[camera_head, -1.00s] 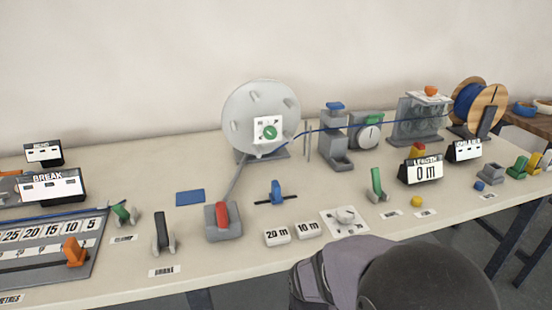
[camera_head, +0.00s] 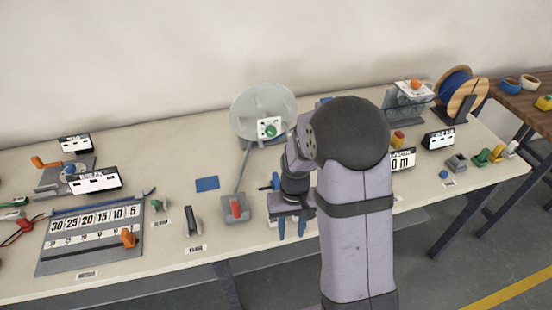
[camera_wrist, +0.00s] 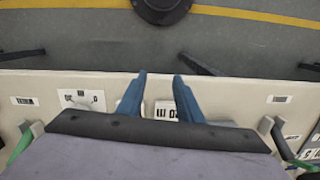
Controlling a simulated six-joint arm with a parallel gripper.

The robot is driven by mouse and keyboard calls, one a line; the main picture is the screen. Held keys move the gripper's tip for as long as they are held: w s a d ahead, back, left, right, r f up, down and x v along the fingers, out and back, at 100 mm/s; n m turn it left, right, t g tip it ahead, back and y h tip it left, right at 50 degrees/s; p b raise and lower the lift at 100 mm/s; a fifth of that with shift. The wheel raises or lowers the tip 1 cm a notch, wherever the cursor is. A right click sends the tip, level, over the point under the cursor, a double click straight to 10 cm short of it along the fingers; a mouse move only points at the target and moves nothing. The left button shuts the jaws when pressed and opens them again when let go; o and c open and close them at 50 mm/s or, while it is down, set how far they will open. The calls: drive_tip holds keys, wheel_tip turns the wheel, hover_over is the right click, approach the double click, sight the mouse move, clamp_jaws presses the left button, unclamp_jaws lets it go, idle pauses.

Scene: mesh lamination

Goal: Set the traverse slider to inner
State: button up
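The traverse slider appears to be the blue knob (camera_head: 275,181) on a short dark rail, in the middle of the table below the large grey disc. My wrist partly hides it in the head view, and I cannot read its position. I cannot make it out in the wrist view. My gripper (camera_head: 292,228) points down over the table's front edge, nearer the front than the slider and apart from it. Its blue fingers are spread and empty, and they also show in the wrist view (camera_wrist: 160,76). A white block with black print (camera_wrist: 165,110) shows beyond and between them.
The grey disc (camera_head: 250,105) with a green knob is behind. A blue pad (camera_head: 207,184) lies left. My arm hides the table's middle right. A numbered board (camera_head: 85,255) is at far left.

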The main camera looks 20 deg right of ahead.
sight(276, 176)
drive_tip(key=shift+t, duration=0.8)
drive_tip(key=w, duration=0.4)
drive_tip(key=w+r+b, duration=0.1)
drive_tip(key=w, duration=0.1)
drive_tip(key=shift+w+d, duration=0.1)
drive_tip(key=shift+d, duration=0.1)
drive_tip(key=w+r+n+t, duration=0.1)
drive_tip(key=w+r+t, duration=0.35)
drive_tip(key=w, duration=0.75)
drive_tip(key=shift+g, duration=0.35)
drive_tip(key=shift+d+p+x, duration=0.2)
drive_tip(key=shift+p+x, duration=0.15)
drive_tip(key=shift+x, duration=0.75)
drive_tip(key=shift+d+p+x, duration=0.2)
drive_tip(key=shift+p+x, duration=0.2)
drive_tip(key=shift+x, duration=0.75)
drive_tip(key=shift+d+p+x, duration=0.15)
drive_tip(key=shift+p+x, duration=0.2)
drive_tip(key=shift+x, duration=0.75)
clamp_jaws()
